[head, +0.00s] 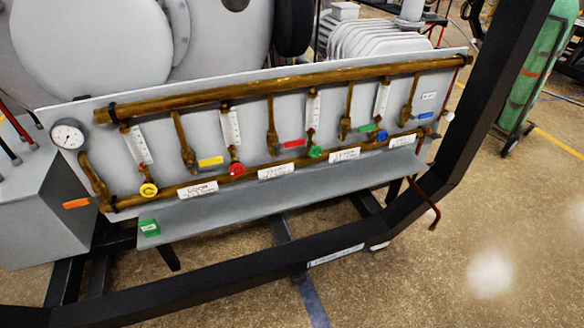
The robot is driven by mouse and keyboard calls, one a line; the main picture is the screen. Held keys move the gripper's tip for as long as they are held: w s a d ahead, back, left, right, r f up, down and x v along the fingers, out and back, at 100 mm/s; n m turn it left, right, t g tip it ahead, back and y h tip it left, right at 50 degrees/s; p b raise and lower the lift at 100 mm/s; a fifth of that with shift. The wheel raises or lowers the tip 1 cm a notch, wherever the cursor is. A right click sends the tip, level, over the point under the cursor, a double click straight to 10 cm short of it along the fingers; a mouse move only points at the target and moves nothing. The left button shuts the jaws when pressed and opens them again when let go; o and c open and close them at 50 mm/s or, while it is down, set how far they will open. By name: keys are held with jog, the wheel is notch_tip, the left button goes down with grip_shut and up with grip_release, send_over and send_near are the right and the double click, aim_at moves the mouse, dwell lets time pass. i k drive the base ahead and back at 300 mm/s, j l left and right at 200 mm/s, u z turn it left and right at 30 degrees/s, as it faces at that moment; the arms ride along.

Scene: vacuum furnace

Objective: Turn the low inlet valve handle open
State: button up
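A grey panel (205,133) carries copper pipes with several valves, each with a coloured knob. From left to right are a yellow knob (148,190), a red knob (237,170), a green knob (315,151) and a blue knob (381,136). A thin red bent rod (426,197) hangs below the panel's right end. A white knob (448,116) sits at the panel's right edge. The label writing is too small to read, so I cannot tell which handle is the low inlet one or how it is turned. My gripper is not in view.
A black frame (240,272) runs across in front of and right of the panel. A grey shelf (290,192) juts out below the pipes, with a green block (149,228) at its left end. A round gauge (68,135) is at left. Open floor (490,240) lies at right.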

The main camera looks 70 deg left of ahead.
aim_at(84, 202)
jog(key=k+j+u, duration=0.1)
jog(key=k+u, duration=0.25)
jog(key=k, duration=0.15)
jog(key=k+j+u, duration=0.2)
jog(key=k+u, duration=0.2)
jog(key=u, duration=1.25)
jog(key=k+j, duration=0.05)
